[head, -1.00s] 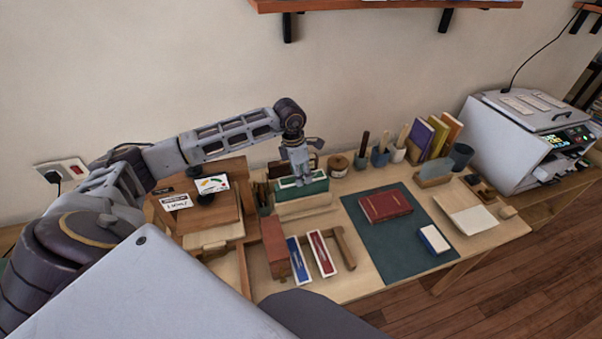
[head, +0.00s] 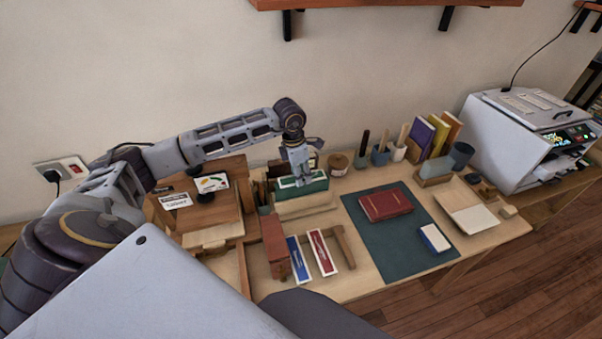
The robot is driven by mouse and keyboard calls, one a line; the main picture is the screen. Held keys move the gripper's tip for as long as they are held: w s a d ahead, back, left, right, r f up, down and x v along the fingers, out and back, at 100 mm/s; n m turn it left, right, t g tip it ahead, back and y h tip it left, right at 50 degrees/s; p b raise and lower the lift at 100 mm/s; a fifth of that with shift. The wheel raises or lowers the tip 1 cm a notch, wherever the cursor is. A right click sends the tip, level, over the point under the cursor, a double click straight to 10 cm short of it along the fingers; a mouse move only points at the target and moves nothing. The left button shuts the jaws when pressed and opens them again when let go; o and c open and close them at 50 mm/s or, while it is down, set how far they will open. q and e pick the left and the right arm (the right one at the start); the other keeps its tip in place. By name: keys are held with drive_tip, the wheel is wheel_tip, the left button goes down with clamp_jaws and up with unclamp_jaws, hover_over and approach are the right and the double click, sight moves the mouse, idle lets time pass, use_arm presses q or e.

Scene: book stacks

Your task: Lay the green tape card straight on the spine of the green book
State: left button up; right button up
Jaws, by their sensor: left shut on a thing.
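The green book (head: 314,187) stands spine up in a pale wooden holder (head: 305,205) near the middle back of the table. The green tape card (head: 287,183), white with a green band, lies along the top of the spine, or just over it; I cannot tell whether it touches all along. My left gripper (head: 303,178) points down from above at this card and is shut on it, covering part of its middle and right end. My right gripper is not in view.
A blue card (head: 299,260) and a red card (head: 322,252) lie in front of the holder. A red book (head: 386,205) lies on a dark green mat (head: 385,248). Pots with tools (head: 380,157) stand behind, to the right. A wooden press (head: 210,212) stands left.

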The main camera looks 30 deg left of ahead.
use_arm(q)
drive_tip(key=shift+f+b, duration=0.35)
drive_tip(key=shift+f, duration=0.1)
idle(1.1)
drive_tip(key=o, duration=0.8)
drive_tip(key=shift+r, duration=0.2)
drive_tip(key=shift+r+p, duration=1.75)
drive_tip(key=shift+r, duration=1.6)
